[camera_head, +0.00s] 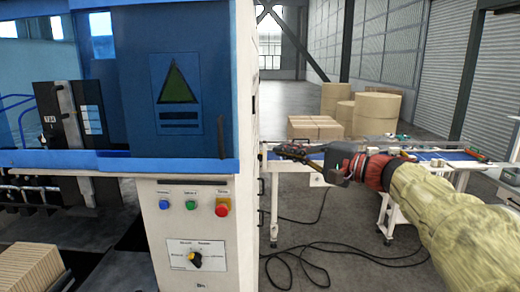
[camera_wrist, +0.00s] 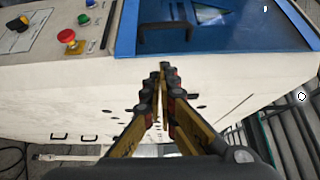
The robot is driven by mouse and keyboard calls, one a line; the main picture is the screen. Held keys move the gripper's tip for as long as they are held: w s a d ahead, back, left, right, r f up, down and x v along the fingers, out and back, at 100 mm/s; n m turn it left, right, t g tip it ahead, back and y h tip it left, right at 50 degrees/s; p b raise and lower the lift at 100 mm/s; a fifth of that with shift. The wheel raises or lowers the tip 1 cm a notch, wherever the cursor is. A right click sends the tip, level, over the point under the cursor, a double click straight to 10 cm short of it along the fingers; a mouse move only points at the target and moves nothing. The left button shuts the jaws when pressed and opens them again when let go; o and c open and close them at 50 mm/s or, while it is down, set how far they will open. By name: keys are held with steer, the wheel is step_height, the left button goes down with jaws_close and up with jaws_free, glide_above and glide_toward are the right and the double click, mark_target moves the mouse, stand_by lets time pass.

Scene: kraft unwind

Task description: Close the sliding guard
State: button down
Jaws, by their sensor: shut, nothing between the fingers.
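The sliding guard (camera_head: 140,105) is a blue panel with a green warning triangle, at the right part of the machine front in the head view. Its dark handle (camera_head: 221,137) stands near the panel's right edge. To its left, dark machine parts show inside the bay. In the wrist view the blue guard (camera_wrist: 225,40) lies at the top, with the dark handle (camera_wrist: 168,30) just beyond my fingertips. My gripper (camera_head: 284,150) is to the right of the machine in the head view. In the wrist view my gripper (camera_wrist: 164,70) is shut, empty and apart from the handle.
A white control panel (camera_head: 158,240) with blue, green and red buttons and a black knob (camera_head: 195,259) sits below the guard. Behind my arm are a conveyor table (camera_head: 440,156), cardboard boxes (camera_head: 315,127) and large rolls (camera_head: 376,113). Black cables (camera_head: 340,257) lie on the floor.

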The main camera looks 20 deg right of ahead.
mark_target(190, 149)
steer(key=shift+s+a+p+x, duration=0.3)
steer(key=shift+a+p+x, duration=0.15)
steer(key=shift+x, duration=1.75)
steer(key=shift+s+a+p+x, duration=0.35)
steer(key=shift+p+x, duration=0.2)
steer(key=shift+x, duration=1.65)
steer(key=shift+s+a+p+x, duration=0.3)
steer(key=shift+p+x, duration=0.2)
steer(key=shift+x, duration=1.7)
steer(key=shift+f, duration=0.1)
steer(key=shift+a, duration=0.1)
